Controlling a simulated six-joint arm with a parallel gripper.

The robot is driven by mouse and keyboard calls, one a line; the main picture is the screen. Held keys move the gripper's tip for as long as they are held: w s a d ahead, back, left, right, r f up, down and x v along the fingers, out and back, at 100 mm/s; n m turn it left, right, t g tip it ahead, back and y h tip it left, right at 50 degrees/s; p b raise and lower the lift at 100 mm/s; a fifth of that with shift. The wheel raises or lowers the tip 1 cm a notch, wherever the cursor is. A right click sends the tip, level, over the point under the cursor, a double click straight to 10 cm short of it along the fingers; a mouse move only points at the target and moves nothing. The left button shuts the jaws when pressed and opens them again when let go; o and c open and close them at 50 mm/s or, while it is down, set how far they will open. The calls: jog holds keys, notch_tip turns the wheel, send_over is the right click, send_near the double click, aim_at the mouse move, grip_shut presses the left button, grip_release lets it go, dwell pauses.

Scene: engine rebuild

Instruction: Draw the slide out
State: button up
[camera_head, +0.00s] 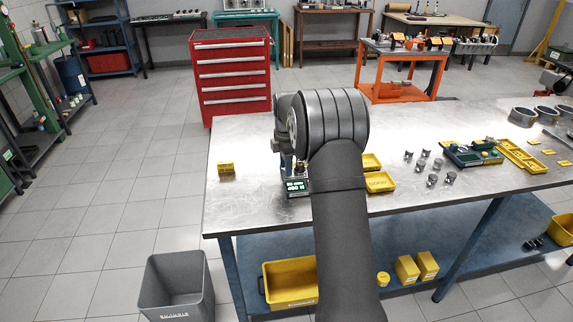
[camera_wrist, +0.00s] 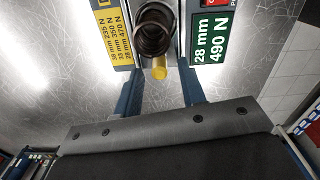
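A spring tester (camera_head: 297,187) stands on the metal workbench in the head view, mostly hidden behind my arm. In the wrist view its green display (camera_wrist: 209,38) reads 28 mm and 490 N. A dark coil spring (camera_wrist: 152,36) sits upright in the middle of the tester. A yellow knob (camera_wrist: 160,68) sticks out just below the spring, probably part of the slide. My gripper (camera_wrist: 159,78) is open, with one blue finger on each side of the knob and visible gaps between.
A yellow label (camera_wrist: 112,38) is left of the spring in the wrist view. On the workbench (camera_head: 255,140) are a small yellow block (camera_head: 226,168), yellow trays (camera_head: 379,182) and several pistons (camera_head: 432,180). A grey bin (camera_head: 176,287) stands on the floor. The bench's left part is mostly clear.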

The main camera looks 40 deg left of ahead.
notch_tip(320, 180, up, 18)
jog(key=shift+f, duration=0.25)
jog(key=shift+f, duration=0.15)
dwell(0.6)
notch_tip(320, 180, down, 17)
jog(key=shift+f, duration=0.15)
jog(key=shift+w+d, duration=0.25)
dwell(0.4)
